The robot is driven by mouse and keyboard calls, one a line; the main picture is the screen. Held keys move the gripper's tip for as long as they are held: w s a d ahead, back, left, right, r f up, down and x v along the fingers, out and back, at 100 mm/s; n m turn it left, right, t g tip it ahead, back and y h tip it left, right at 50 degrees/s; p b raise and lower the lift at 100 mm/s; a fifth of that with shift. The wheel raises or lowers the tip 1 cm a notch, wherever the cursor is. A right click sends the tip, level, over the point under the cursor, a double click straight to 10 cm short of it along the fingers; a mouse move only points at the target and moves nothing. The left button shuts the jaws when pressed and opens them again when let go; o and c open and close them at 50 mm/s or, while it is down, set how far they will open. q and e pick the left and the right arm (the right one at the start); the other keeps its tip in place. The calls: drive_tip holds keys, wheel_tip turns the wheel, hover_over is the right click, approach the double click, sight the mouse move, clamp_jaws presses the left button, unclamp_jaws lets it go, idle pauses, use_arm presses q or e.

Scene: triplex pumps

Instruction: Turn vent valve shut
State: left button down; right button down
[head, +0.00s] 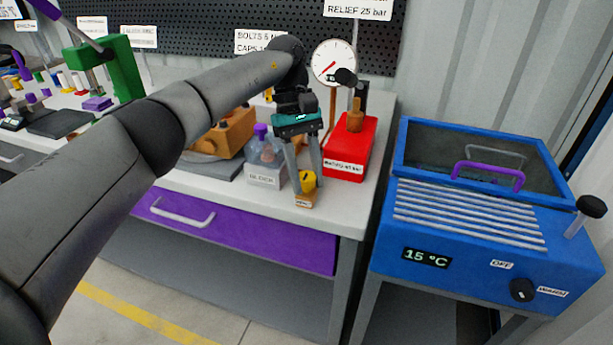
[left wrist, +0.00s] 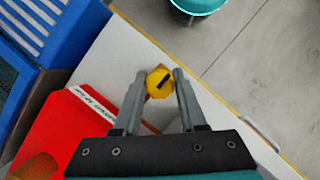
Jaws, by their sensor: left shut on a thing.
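A yellow round knob (head: 307,181) sits on a small tan block with a label too small to read, near the front edge of the white bench. I take it as the vent valve. In the left wrist view the fingers (left wrist: 160,88) flank the knob. My right gripper is not in view.
A red box (head: 350,147) with a wooden-coloured post stands close behind, right of the knob. A bottle (head: 265,160) stands to the left. A pressure gauge (head: 334,62) rises behind. A blue cooling unit (head: 470,235) stands right of the bench. A purple drawer (head: 240,235) is below.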

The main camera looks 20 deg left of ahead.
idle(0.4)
use_arm(q)
drive_tip(key=shift+c, duration=2.3)
unclamp_jaws()
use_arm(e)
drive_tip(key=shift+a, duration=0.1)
use_arm(q)
drive_tip(key=shift+r, duration=0.1)
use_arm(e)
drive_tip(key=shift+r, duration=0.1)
